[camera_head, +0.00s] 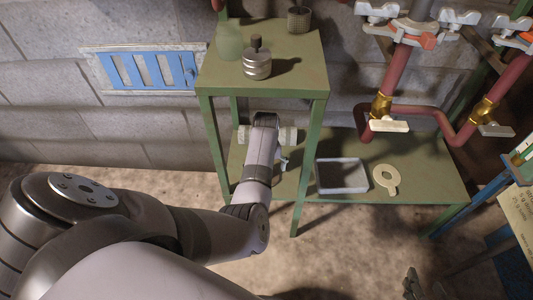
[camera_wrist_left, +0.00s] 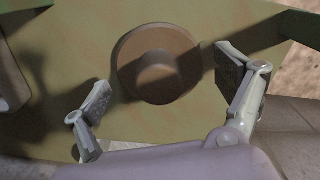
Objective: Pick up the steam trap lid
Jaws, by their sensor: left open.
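A round brown disc with a raised round knob in its middle, which looks like the steam trap lid (camera_wrist_left: 129,57), lies flat on a green shelf in the left wrist view. My left gripper (camera_wrist_left: 163,80) is open, its two fingers apart on either side of the disc, with no visible contact. In the head view my left arm reaches to the lower shelf of the green stand and hides the disc. My right gripper (camera_head: 412,283) shows only as a small dark part at the bottom edge; its jaws cannot be made out.
The green stand's top (camera_head: 300,72) holds a metal weight-like piece (camera_head: 257,65), a green glass jar (camera_head: 229,42) and a dark mesh cup (camera_head: 299,19). Red pipes rise behind.

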